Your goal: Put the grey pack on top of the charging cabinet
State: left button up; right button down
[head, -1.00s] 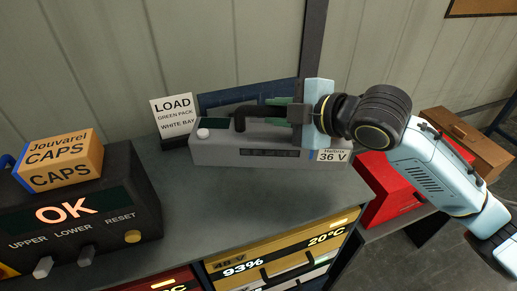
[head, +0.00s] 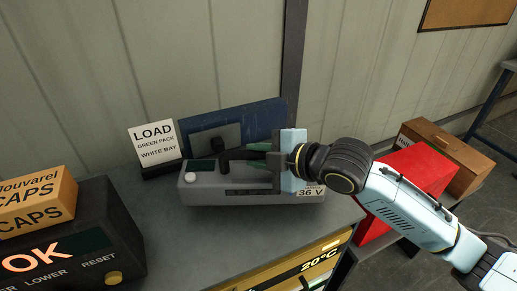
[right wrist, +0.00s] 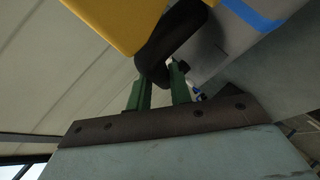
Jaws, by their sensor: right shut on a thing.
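The grey pack (head: 235,196), marked 36 V, is a long box with a black handle (head: 238,155) in the head view. It lies level at the back of the charging cabinet's dark top (head: 215,235), beside the sign. I cannot tell whether its underside touches the top. My right gripper (head: 262,158) is shut on the handle from the right side and hides part of the pack's right end. In the right wrist view, the green fingers (right wrist: 160,90) close around the black handle, with the grey pack (right wrist: 225,40) behind. My left gripper is not in view.
A LOAD sign (head: 154,143) and a blue panel (head: 240,122) stand behind the pack. A black OK unit (head: 110,235) with an orange box (head: 35,202) is at the left. A red box (head: 415,170) and brown box (head: 450,155) are at the right. The cabinet top's middle is clear.

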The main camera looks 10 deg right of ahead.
aim_at(241, 164)
jog(key=shift+w+f, duration=0.1)
jog(key=shift+f, duration=1)
jog(key=c, duration=1.5)
grip_release()
jog(key=shift+f, duration=0.55)
jog(key=shift+c, duration=0.2)
jog(key=shift+o, duration=1.3)
jog(key=shift+s, duration=0.2)
jog(key=shift+r, duration=0.1)
jog(key=b+v, duration=0.1)
jog(key=v, duration=1.1)
